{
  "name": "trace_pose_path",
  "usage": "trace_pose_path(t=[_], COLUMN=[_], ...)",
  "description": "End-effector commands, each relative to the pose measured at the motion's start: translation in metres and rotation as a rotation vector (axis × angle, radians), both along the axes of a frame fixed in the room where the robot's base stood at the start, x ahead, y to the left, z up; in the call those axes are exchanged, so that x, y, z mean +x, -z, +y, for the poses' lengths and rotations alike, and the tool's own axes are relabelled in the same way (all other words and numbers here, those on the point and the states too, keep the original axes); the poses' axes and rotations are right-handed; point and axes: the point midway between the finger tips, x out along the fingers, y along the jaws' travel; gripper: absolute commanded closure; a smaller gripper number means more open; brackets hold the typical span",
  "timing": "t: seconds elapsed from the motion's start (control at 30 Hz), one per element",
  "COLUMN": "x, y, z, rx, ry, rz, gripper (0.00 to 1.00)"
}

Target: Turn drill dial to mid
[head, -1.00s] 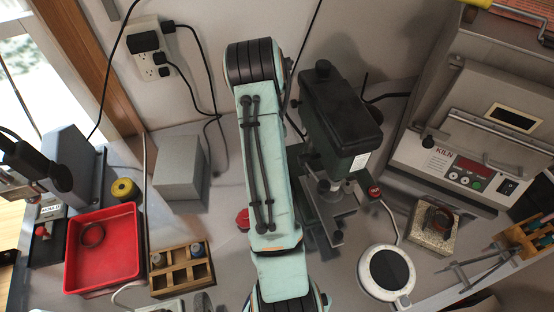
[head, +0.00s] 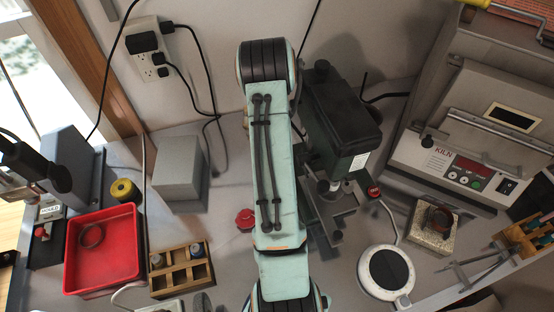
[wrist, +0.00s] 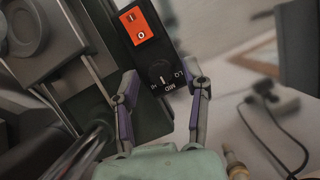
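The drill (head: 340,105) is a dark green and black bench machine, right of my arm in the head view. In the wrist view its black control panel carries an orange switch (wrist: 137,25) and a round black dial (wrist: 159,73) below it. HI, MID and LO labels ring the dial's lower side. A small white mark on the dial seems to point towards MID, but it is too small to be sure. My gripper (wrist: 160,76) is open, with one finger on each side of the dial. I cannot tell whether they touch it. The head view hides the gripper and dial behind my arm.
A grey block (head: 180,172), a red tray (head: 103,250) and a wooden rack (head: 181,271) stand left of my arm. A red knob-like object (head: 245,219) lies beside it. A kiln (head: 465,165) and a round white plate (head: 386,272) are at the right.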

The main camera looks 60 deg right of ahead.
Motion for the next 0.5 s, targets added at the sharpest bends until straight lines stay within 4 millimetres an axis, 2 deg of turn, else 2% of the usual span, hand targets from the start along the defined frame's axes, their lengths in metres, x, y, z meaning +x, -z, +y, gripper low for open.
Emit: trace_pose_path(t=[0.3, 0.37, 0.5], x=[0.001, 0.002, 0.007], y=[-0.004, -0.009, -0.034], z=[-0.001, -0.004, -0.013], rx=[0.0, -0.001, -0.004], ry=[0.0, 0.0, 0.001], rz=[0.0, -0.001, -0.002], gripper=[0.51, 0.51, 0.51])
